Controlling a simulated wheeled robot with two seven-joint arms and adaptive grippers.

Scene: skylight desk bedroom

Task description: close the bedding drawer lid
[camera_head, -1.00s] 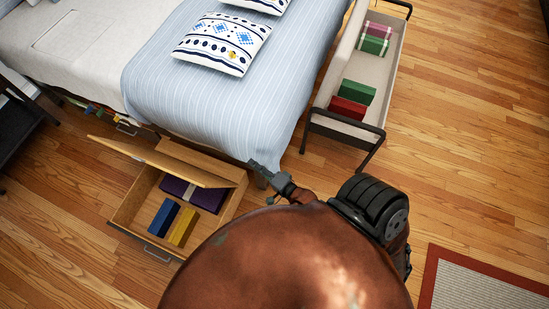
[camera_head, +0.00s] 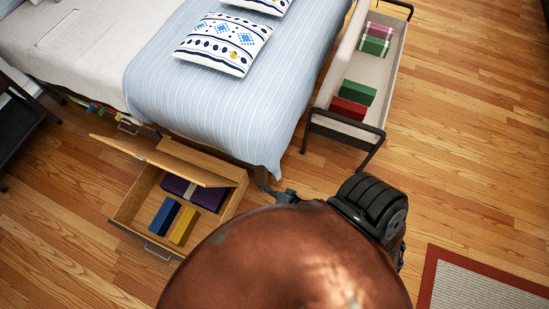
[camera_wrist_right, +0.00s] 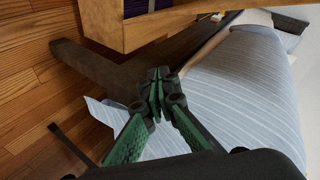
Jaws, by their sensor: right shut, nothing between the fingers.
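The wooden bedding drawer (camera_head: 236,198) is pulled out beside the bed at the left in the head view. Its lid (camera_head: 180,164) is partly open and tilted, covering the back of the drawer. A blue block, a yellow block and purple items show inside. My right gripper (camera_head: 275,195) is just right of the drawer, apart from it and mostly hidden behind my arm. In the right wrist view the right gripper's fingertips (camera_wrist_right: 158,78) are together and empty, with the drawer's wooden side (camera_wrist_right: 150,32) above them. My left gripper is not in view.
The bed (camera_head: 210,95) with a striped cover stands behind the drawer. A grey bench-like tray (camera_head: 365,75) with several folded items stands right of the bed. A red-bordered rug (camera_head: 480,285) lies at lower right. The wood floor between is clear.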

